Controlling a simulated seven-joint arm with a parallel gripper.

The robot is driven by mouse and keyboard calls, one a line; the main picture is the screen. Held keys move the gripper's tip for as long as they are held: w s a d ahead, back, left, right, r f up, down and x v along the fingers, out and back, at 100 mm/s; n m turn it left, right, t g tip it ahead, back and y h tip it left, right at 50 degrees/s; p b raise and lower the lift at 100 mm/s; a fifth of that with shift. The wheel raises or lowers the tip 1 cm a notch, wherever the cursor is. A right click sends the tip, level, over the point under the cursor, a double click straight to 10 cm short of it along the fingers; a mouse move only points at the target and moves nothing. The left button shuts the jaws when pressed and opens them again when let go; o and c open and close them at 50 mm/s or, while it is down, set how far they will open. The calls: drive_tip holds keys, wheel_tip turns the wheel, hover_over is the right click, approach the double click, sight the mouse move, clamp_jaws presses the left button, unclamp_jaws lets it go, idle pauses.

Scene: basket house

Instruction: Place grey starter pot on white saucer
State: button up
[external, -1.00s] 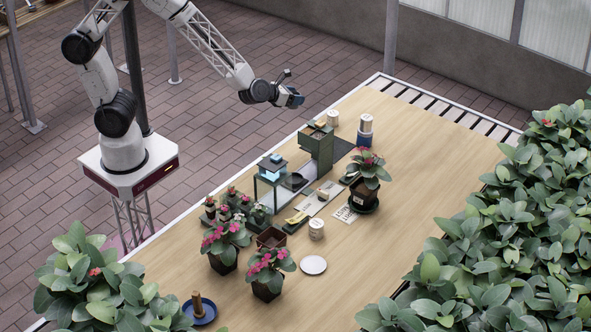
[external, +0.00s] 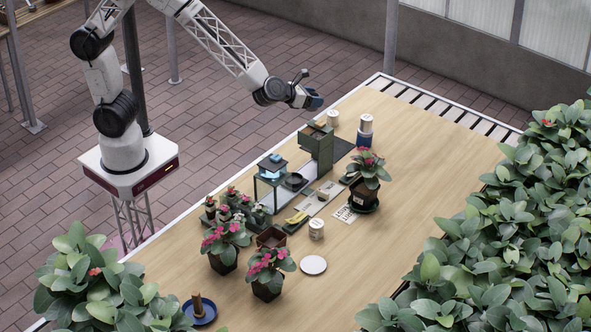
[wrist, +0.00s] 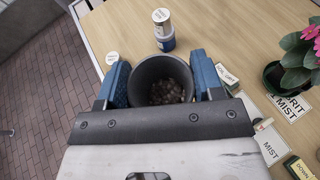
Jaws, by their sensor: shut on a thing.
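My gripper (external: 316,102) is up in the air beyond the table's far left edge in the external view. In the wrist view, its blue fingers (wrist: 162,84) are shut on the grey starter pot (wrist: 148,70), one on each side. The pot is dark grey and round, with brown grit inside. It is hard to make out in the external view. The white saucer (external: 313,265) lies flat and empty on the table, in front of the white tin and to the right of a potted flower. It is not in the wrist view.
A green box stand (external: 317,150), a blue-and-white jar (external: 366,130) and a glass-sided stand (external: 270,190) stand near my gripper's side of the table. Potted pink flowers (external: 268,272) flank the saucer's left. A white tin (external: 316,229) stands behind it. Bare wood lies to its right.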

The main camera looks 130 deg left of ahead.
drive_tip(key=w+d+t, duration=0.1)
drive_tip(key=w+d, duration=0.7)
drive_tip(key=w, duration=0.3)
drive_tip(key=m+t+h, duration=0.2)
drive_tip(key=m+h, duration=0.1)
hover_over(315, 265)
wheel_tip(315, 265, down, 11)
drive_tip(key=shift+f, duration=0.8)
drive_tip(key=shift+f, duration=0.15)
drive_tip(key=shift+f, duration=2.95)
drive_tip(key=shift+f, duration=1.9)
